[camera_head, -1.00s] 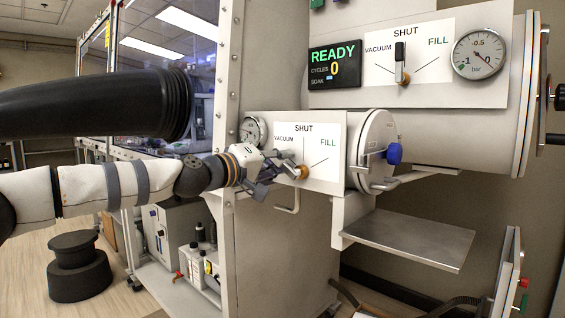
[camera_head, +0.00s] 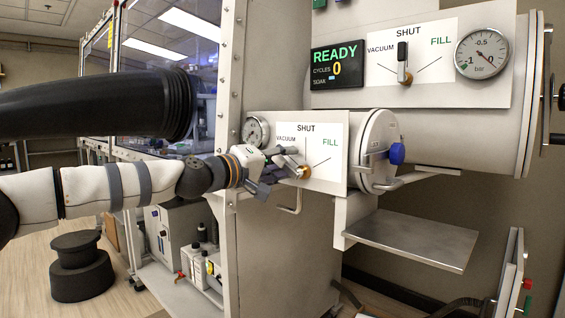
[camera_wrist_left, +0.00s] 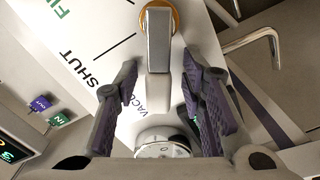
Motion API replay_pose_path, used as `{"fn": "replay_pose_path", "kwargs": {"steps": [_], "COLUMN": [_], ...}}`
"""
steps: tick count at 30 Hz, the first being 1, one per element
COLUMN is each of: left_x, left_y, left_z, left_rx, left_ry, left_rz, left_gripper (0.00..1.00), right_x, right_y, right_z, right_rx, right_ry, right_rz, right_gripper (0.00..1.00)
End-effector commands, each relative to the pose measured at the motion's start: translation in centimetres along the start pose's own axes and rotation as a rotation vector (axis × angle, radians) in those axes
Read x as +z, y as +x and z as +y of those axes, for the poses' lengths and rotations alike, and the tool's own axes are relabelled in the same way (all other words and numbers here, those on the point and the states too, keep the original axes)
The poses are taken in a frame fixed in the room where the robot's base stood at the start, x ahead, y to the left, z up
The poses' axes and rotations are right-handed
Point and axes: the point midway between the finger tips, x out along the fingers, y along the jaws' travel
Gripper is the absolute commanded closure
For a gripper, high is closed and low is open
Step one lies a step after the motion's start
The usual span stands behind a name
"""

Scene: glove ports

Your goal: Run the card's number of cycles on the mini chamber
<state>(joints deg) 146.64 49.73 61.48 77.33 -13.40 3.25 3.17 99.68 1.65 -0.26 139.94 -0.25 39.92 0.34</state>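The mini chamber (camera_head: 370,150) has a round door with a blue knob at the right of its white valve panel (camera_head: 325,150). Its valve lever (camera_head: 289,163) slants up-left from the brass hub towards VACUUM; the lever also shows in the left wrist view (camera_wrist_left: 159,50). My left gripper (camera_head: 272,168) is at the lever. In the wrist view its fingers (camera_wrist_left: 158,75) stand apart on both sides of the lever, with gaps. The small gauge (camera_head: 256,132) is partly visible; its reading is unclear. The display (camera_head: 337,66) reads READY, CYCLES 0. No card is legible. My right gripper is out of view.
The large chamber's lever (camera_head: 403,62) points up to SHUT, and its gauge (camera_head: 481,53) reads near 0. A metal shelf (camera_head: 412,238) sits below the mini chamber door. A bent rod handle (camera_head: 291,200) sticks out below the panel. A black glove sleeve (camera_head: 90,103) juts out at left.

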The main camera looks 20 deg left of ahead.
Motion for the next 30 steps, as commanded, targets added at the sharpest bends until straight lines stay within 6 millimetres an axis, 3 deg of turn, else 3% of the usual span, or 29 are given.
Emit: {"fn": "replay_pose_path", "kwargs": {"steps": [5,12,15,30], "left_x": [-0.2,-0.2,-0.1,0.0], "left_y": [-1.0,-6.0,-7.1,-7.5], "left_z": [0.1,0.1,0.1,0.0], "left_rx": [0.001,0.003,0.002,0.0], "left_ry": [0.002,0.0,0.0,0.0], "left_rz": [0.002,0.003,0.001,0.0], "left_gripper": [0.63,0.63,0.63,0.63], "right_x": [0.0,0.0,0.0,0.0], "right_y": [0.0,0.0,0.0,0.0], "right_z": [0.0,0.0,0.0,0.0], "right_rx": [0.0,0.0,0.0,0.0], "right_ry": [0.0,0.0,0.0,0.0], "right_rz": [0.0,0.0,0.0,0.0], "right_gripper": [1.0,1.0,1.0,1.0]}}
